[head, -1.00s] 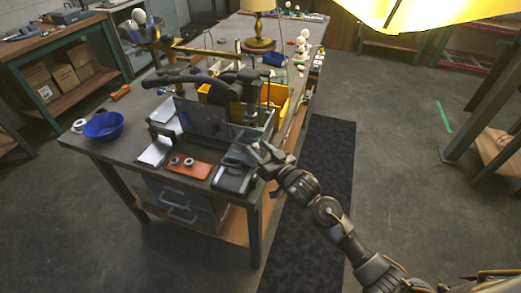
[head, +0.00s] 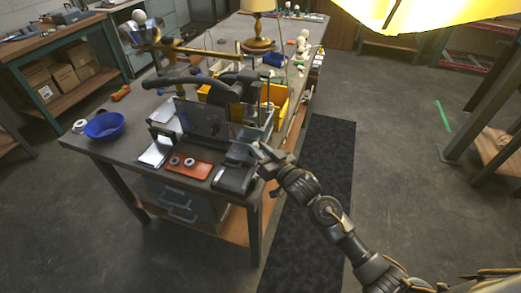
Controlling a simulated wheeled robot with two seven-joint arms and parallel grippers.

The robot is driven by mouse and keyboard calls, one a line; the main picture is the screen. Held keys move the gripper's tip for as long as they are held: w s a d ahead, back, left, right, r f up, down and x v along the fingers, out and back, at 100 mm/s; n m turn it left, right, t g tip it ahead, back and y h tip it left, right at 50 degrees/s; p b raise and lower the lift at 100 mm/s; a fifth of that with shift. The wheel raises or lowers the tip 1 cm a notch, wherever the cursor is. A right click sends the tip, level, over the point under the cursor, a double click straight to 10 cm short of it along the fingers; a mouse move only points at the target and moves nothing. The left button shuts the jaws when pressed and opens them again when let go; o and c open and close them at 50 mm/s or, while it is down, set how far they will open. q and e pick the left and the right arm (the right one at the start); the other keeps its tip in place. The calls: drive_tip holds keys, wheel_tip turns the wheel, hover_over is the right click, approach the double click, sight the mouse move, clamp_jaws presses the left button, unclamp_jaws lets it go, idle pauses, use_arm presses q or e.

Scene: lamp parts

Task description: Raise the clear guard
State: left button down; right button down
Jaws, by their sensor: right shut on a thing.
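The clear guard (head: 241,132) is a thin see-through panel at the right front of the dark bench machine (head: 222,88); its outline is hard to make out. My right gripper (head: 259,151) reaches in from the lower right to the machine's front right corner. Its jaws are shut at the guard's near right edge, and the small contact point is hard to see. A dark panel (head: 203,118) stands upright at the left of the machine. My left gripper is not in view.
An orange tray (head: 187,173) with small round parts and a black box (head: 234,178) lie at the bench's front edge. A blue bowl (head: 104,126) is at the left, yellow bins (head: 275,104) behind. A lamp (head: 260,25) stands farther back. Floor right of the bench is open.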

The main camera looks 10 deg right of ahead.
wheel_tip(320, 180, up, 10)
drive_tip(key=p, duration=0.7)
drive_tip(key=shift+w, duration=0.15)
drive_tip(key=shift+d, duration=0.1)
drive_tip(key=c, duration=1.5)
unclamp_jaws()
drive_tip(key=shift+c, duration=0.2)
drive_tip(key=o, duration=0.4)
drive_tip(key=shift+w+f, duration=0.1)
drive_tip(key=shift+f, duration=0.15)
